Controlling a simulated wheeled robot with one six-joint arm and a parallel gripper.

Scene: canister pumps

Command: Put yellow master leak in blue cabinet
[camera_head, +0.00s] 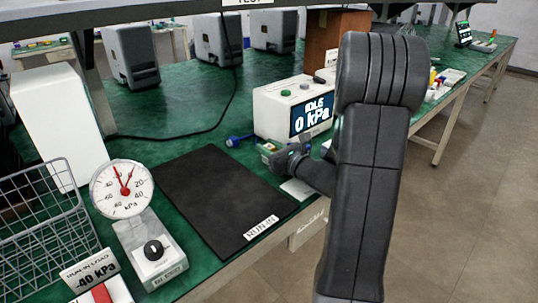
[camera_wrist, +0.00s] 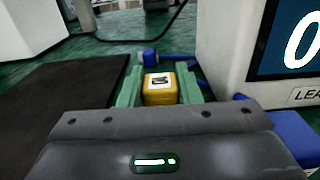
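The yellow master leak (camera_wrist: 160,96) is a small yellow block with a white, dark-marked label on top, seen in the wrist view. My gripper (camera_wrist: 160,88) has its green fingers against the block's left and right sides, with no clear gap. In the head view my gripper (camera_head: 270,149) is low over the bench, just in front of the white gauge box (camera_head: 272,112); the yellow block is mostly hidden there. I cannot make out a blue cabinet in either view.
A black mat (camera_head: 215,195) labelled RUN IN lies left of my gripper. A dial gauge (camera_head: 123,190), a wire basket (camera_head: 40,225) and a white box (camera_head: 62,120) stand farther left. A blue fitting (camera_head: 236,140) lies beside the gauge box, which reads 0 kPa. Grey pumps (camera_head: 132,55) stand behind.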

